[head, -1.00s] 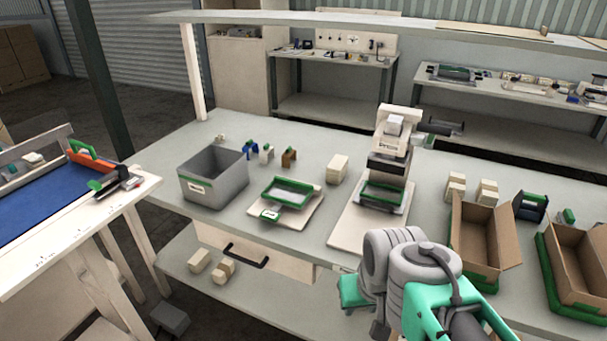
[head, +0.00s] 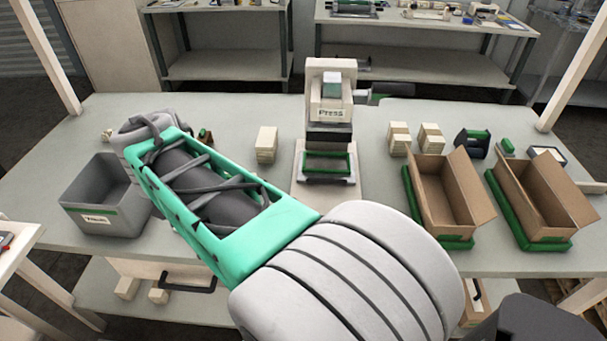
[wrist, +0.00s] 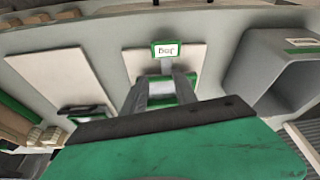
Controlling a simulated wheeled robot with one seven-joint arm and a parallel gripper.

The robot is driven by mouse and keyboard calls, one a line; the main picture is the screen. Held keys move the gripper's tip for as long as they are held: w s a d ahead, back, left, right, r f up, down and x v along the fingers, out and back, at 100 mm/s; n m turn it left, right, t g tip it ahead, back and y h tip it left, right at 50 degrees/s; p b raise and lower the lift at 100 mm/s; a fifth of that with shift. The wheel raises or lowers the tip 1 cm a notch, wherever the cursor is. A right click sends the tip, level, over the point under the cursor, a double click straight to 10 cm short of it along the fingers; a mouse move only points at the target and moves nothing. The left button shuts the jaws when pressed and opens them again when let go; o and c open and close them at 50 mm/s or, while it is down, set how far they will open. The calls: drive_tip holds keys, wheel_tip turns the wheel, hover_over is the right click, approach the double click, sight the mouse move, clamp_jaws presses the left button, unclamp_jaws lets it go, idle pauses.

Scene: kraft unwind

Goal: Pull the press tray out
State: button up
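The press (head: 330,112) stands on the table at the centre of the head view. A green-rimmed press tray (head: 328,179) sits low at its front, on a pale base board. In the wrist view the press base board (wrist: 62,78) lies to the left, with a dark, green-edged part at its end. My gripper (wrist: 165,82) is over a second green-framed tray with a labelled tab (wrist: 167,50). Its two grey fingers look apart, with green frame showing between them. Contact cannot be told. My arm hides the gripper and this second tray in the head view.
A grey bin (head: 105,200) stands left of my arm; its wall (wrist: 262,85) also shows at right in the wrist view. Pale blocks (head: 266,145) stand left of the press. Open cartons (head: 450,195) on green trays stand to the right. A drawer handle (head: 190,288) is below the tabletop.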

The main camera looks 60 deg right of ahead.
drive_tip(key=s+d+m+g+h+b, duration=0.1)
drive_tip(key=s+d+m+g, duration=0.15)
drive_tip(key=d+m, duration=0.75)
drive_tip(key=m+g+b, duration=0.2)
drive_tip(key=m+g, duration=0.1)
drive_tip(key=m, duration=0.7)
approach(322, 181)
drive_tip(key=x, duration=0.4)
drive_tip(key=b+x, duration=0.1)
drive_tip(key=x, duration=0.2)
drive_tip(key=shift+s+d+r, duration=0.25)
drive_tip(key=shift+s+d, duration=0.05)
drive_tip(key=shift+s+d+f, duration=0.15)
drive_tip(key=shift+d+f, duration=0.05)
drive_tip(key=shift+f, duration=0.3)
drive_tip(key=shift+c, duration=0.3)
clamp_jaws()
